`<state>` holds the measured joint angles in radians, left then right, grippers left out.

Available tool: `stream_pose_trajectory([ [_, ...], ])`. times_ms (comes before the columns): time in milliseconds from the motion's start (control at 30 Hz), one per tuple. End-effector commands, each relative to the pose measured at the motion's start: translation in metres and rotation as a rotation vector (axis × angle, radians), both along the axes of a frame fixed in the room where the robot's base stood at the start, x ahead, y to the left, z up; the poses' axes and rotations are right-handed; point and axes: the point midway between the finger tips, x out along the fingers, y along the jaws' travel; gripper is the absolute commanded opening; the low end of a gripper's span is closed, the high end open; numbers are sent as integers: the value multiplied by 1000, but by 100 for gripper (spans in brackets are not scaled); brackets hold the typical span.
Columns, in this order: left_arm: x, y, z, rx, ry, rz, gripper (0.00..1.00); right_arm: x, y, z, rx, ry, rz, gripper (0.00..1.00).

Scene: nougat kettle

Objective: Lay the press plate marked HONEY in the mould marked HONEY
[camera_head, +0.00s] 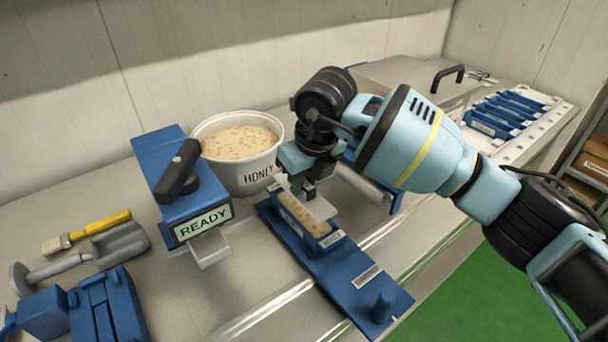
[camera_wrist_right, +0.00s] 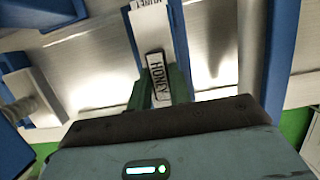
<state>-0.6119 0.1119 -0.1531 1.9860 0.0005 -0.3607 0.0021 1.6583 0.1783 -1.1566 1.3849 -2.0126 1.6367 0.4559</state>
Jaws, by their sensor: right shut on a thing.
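The press plate (camera_head: 321,208) is a pale flat plate; its raised grip carries a HONEY label (camera_wrist_right: 157,76) in the right wrist view. My right gripper (camera_head: 308,190) is shut on that grip and holds the plate over the mould. The mould (camera_head: 330,240) is a narrow blue trough filled with nutty nougat, with a small white label on its near end, too small to read surely. The plate overlaps part of the nougat in the picture; I cannot tell whether it touches. My right gripper also shows in the wrist view (camera_wrist_right: 160,92). My left gripper is not in view.
The mould sits on a long blue base (camera_head: 350,275) with a peg. A white HONEY kettle (camera_head: 255,172) stands behind. A blue READY unit (camera_head: 185,195) is to the left. Several blue moulds (camera_head: 505,112) lie at the back right. A brush (camera_head: 90,230) and scoop lie left.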

Motion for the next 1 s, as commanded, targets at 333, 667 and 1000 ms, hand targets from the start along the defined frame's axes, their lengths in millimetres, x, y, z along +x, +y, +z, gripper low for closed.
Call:
stream_pose_trajectory([
  [333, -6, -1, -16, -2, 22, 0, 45, 0, 0, -33, 0, 4, 0, 0],
  [667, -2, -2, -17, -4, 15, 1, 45, 0, 0, -35, 1, -2, 0, 0],
  [1000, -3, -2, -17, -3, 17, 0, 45, 0, 0, -35, 0, -1, 1, 0],
])
